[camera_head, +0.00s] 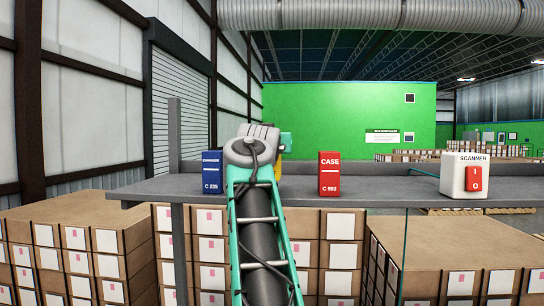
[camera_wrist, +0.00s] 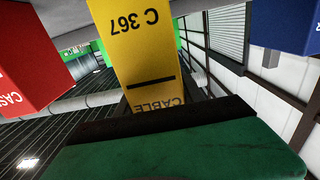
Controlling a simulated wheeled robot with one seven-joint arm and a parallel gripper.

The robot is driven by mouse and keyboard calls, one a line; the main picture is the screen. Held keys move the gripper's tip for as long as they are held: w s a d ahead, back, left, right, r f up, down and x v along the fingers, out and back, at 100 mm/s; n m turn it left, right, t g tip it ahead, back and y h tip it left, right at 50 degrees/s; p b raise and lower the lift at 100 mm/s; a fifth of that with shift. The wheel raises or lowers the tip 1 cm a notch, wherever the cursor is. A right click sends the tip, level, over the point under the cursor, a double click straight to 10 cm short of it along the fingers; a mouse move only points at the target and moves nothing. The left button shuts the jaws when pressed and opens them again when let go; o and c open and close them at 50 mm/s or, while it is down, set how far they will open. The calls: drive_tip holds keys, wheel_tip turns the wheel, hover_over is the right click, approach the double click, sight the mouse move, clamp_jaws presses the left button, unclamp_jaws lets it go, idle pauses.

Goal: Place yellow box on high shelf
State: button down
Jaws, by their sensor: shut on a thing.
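The yellow box, marked CABLE and C 367, shows upside down in the wrist view (camera_wrist: 150,45). My gripper (camera_wrist: 165,120) is shut on its CABLE end. In the head view only a sliver of the yellow box (camera_head: 277,172) shows behind my arm, which hides most of it and my gripper. The grey high shelf (camera_head: 380,190) runs across the head view. The yellow box is at the shelf, between a blue box (camera_head: 212,172) and a red box (camera_head: 329,174). I cannot tell whether its base touches the shelf.
The blue box also shows at the right of the wrist view (camera_wrist: 285,25), the red box at the left (camera_wrist: 30,60). A white scanner with a red switch (camera_head: 465,176) stands at the shelf's right. Stacked cartons (camera_head: 75,240) fill the space below. A grey post (camera_head: 175,135) rises at left.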

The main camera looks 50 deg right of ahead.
drive_tip(key=f, duration=0.3)
drive_tip(key=shift+w+d, duration=0.15)
drive_tip(key=shift+w, duration=0.05)
drive_tip(key=shift+s+f, duration=0.1)
drive_tip(key=shift+f, duration=0.3)
drive_tip(key=c, duration=0.7)
unclamp_jaws()
drive_tip(key=shift+r, duration=0.1)
